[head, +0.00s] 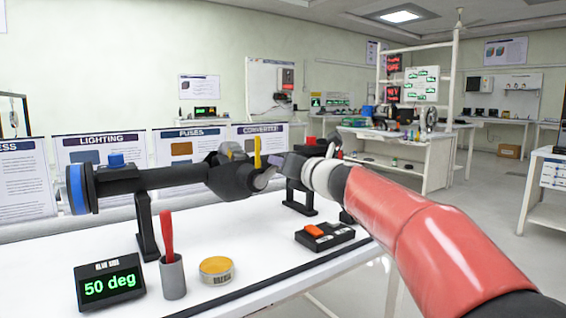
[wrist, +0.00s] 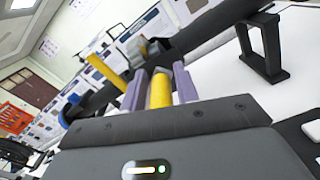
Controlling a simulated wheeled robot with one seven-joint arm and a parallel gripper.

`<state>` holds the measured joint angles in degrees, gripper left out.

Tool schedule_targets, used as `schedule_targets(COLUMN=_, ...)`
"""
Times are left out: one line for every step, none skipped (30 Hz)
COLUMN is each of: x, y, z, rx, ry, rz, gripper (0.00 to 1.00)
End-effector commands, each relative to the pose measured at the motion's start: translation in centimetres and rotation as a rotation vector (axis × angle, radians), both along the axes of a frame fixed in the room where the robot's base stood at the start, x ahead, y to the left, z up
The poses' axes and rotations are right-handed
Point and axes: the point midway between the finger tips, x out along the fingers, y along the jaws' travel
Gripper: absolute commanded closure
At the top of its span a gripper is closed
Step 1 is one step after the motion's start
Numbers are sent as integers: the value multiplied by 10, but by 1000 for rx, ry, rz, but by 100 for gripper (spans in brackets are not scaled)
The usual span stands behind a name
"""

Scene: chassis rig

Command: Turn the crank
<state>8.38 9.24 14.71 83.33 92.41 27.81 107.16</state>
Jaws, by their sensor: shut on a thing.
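The crank rig has a dark horizontal shaft (head: 150,178) on black stands, with a blue-rimmed disc (head: 77,189) at its left end. My gripper (wrist: 159,88) has its purple fingers shut on a yellow crank handle (wrist: 160,90), one finger on each side of it. In the head view my dark gripper body and wrist are at the shaft's right part and hide much of the crank. A thin upright yellow rod (head: 257,152) stands there; it also shows left of the fingers in the wrist view (wrist: 106,72). A display (head: 109,285) reads 50 deg.
On the white table (head: 240,240) stand a grey cup (head: 172,278) with a red-handled tool, a round yellow-topped tin (head: 216,269) and a black box with an orange switch (head: 322,235). Poster panels (head: 100,160) line the back edge. Another workbench (head: 400,150) is farther off.

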Motion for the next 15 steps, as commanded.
schedule_targets(x=3, y=-4, z=-9, rx=-9, ry=10, rz=-7, gripper=100)
schedule_targets(x=3, y=-4, z=-9, rx=-10, ry=11, rz=-7, gripper=100)
schedule_targets(x=3, y=-4, z=-9, rx=-10, ry=11, rz=-6, gripper=100)
schedule_targets(x=2, y=-4, z=-9, rx=-10, ry=10, rz=-6, gripper=100)
schedule_targets(x=2, y=-4, z=-9, rx=-10, ry=10, rz=-6, gripper=100)
schedule_targets(x=2, y=-4, z=-9, rx=-10, ry=10, rz=-6, gripper=100)
schedule_targets(x=2, y=-3, z=-9, rx=-10, ry=10, rz=-6, gripper=100)
schedule_targets(x=2, y=-3, z=-9, rx=-10, ry=10, rz=-6, gripper=100)
schedule_targets(x=2, y=-3, z=-9, rx=-10, ry=10, rz=-5, gripper=100)
schedule_targets(x=2, y=-3, z=-9, rx=-11, ry=11, rz=-5, gripper=65)
schedule_targets(x=2, y=-3, z=-9, rx=-11, ry=11, rz=-5, gripper=62)
schedule_targets(x=2, y=-2, z=-8, rx=-10, ry=10, rz=-4, gripper=59)
schedule_targets(x=2, y=-2, z=-8, rx=-9, ry=10, rz=-3, gripper=59)
schedule_targets(x=2, y=-2, z=-7, rx=-8, ry=9, rz=-3, gripper=59)
schedule_targets(x=1, y=-1, z=-6, rx=-8, ry=8, rz=-2, gripper=59)
